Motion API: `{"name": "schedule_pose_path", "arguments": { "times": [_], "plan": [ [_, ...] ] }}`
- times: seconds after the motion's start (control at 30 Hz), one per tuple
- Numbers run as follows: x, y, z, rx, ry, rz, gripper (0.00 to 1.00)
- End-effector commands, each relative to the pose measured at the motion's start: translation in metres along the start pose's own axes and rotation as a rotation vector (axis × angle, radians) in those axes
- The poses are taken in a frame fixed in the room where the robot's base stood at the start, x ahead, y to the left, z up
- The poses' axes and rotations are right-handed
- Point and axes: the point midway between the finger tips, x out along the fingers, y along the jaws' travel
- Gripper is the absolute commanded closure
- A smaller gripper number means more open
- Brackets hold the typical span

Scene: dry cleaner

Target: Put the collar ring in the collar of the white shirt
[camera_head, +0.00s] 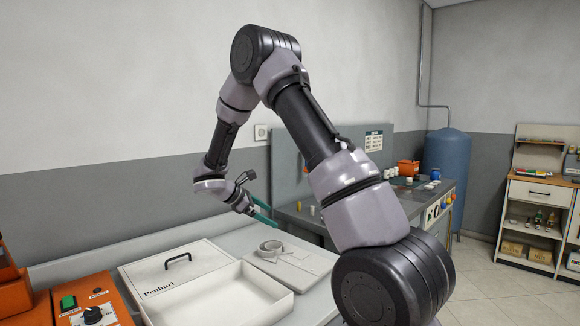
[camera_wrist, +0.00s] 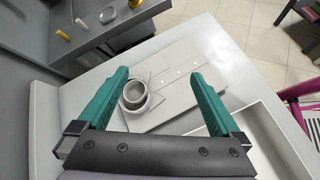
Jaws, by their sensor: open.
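The folded white shirt (camera_head: 300,262) lies flat on the pale counter beyond the open box; its buttoned front (camera_wrist: 178,80) shows in the wrist view. At its neck stands a pale round collar (camera_head: 271,246). In the wrist view a round grey-white band, which looks like the collar ring (camera_wrist: 134,103), sits at the collar; I cannot tell how deep it sits. My gripper (camera_wrist: 160,74) is open, its green fingers wide apart with nothing gripped. It is above the counter, near the shirt; the head view shows it side-on (camera_head: 264,213).
A white open box (camera_head: 240,312) with a handled lid (camera_head: 175,266) stands in front of the shirt. An orange control box (camera_head: 95,305) is at the left. A grey workbench (camera_head: 420,197) with small items stands behind.

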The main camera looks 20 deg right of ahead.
Motion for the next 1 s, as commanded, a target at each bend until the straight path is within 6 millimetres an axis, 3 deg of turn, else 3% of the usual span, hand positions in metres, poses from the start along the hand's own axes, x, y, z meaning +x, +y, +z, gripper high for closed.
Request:
{"name": "schedule_pose_path", "arguments": {
  "times": [0.03, 0.1, 0.4, 0.7, 1.0],
  "plan": [
    [-0.010, -0.006, 0.025, 0.087, 0.037, -0.033, 0.00],
    [-0.022, -0.018, 0.050, 0.204, 0.089, -0.086, 0.00],
    [-0.077, -0.080, 0.138, 0.707, 0.327, -0.301, 0.00],
    [-0.136, -0.145, 0.193, 1.203, 0.593, -0.517, 0.00],
    [-0.189, -0.199, 0.223, 1.637, 0.881, -0.734, 0.00]
  ]
}}
